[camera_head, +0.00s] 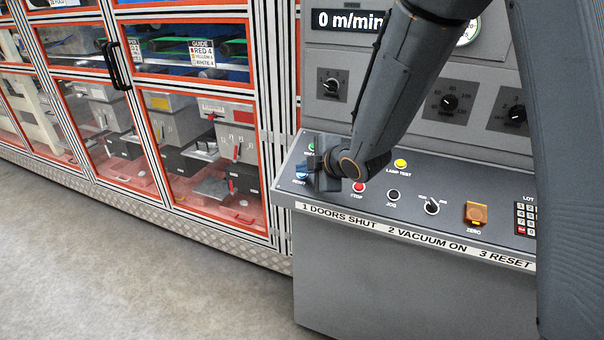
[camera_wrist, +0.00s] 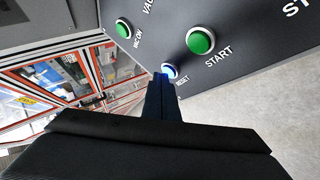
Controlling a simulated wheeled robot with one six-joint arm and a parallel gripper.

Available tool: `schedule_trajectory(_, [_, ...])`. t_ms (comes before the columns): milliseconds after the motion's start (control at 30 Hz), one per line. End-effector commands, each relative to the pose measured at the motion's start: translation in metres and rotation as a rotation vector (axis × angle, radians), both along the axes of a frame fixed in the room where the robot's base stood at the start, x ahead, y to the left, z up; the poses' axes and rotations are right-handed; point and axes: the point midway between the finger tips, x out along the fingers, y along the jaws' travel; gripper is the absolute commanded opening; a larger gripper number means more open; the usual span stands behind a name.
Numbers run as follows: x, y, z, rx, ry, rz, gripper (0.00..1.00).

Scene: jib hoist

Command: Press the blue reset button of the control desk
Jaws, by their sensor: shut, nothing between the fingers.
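The blue reset button (camera_wrist: 171,71) shows in the wrist view just past the fingertips, with a pale ring and the label RESET beside it. In the head view, a blue part of the button (camera_head: 302,174) shows at the left end of the control desk (camera_head: 350,213), partly hidden by my gripper. My gripper (camera_head: 312,172) is shut and empty, low over the desk's left end. In the wrist view, the shut fingertips (camera_wrist: 161,78) overlap the button's near edge. I cannot tell whether they touch it.
Close by are the green START button (camera_wrist: 201,40) and another green button (camera_wrist: 123,28). The red stop button (camera_head: 359,187) and yellow lamp test button (camera_head: 400,163) lie right of my gripper. A glazed cabinet with orange frames (camera_head: 150,205) stands left of the desk. Floor (camera_head: 130,290) is clear in front.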

Motion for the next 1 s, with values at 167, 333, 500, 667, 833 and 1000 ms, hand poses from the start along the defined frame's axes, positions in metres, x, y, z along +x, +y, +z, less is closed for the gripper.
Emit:
schedule_trajectory(167, [0.001, 0.000, -0.002, 0.000, 0.000, 0.000, 0.00])
schedule_trajectory(333, [0.001, -0.001, -0.003, -0.001, 0.001, -0.001, 0.00])
schedule_trajectory(500, [0.001, -0.001, -0.003, 0.000, 0.001, -0.001, 0.00])
schedule_trajectory(667, [0.000, 0.000, -0.001, -0.001, 0.001, -0.001, 0.00])
schedule_trajectory(833, [-0.003, 0.000, 0.007, -0.001, 0.001, -0.001, 0.00])
schedule_trajectory(1000, [-0.006, 0.001, 0.013, 0.000, 0.001, 0.000, 0.00])
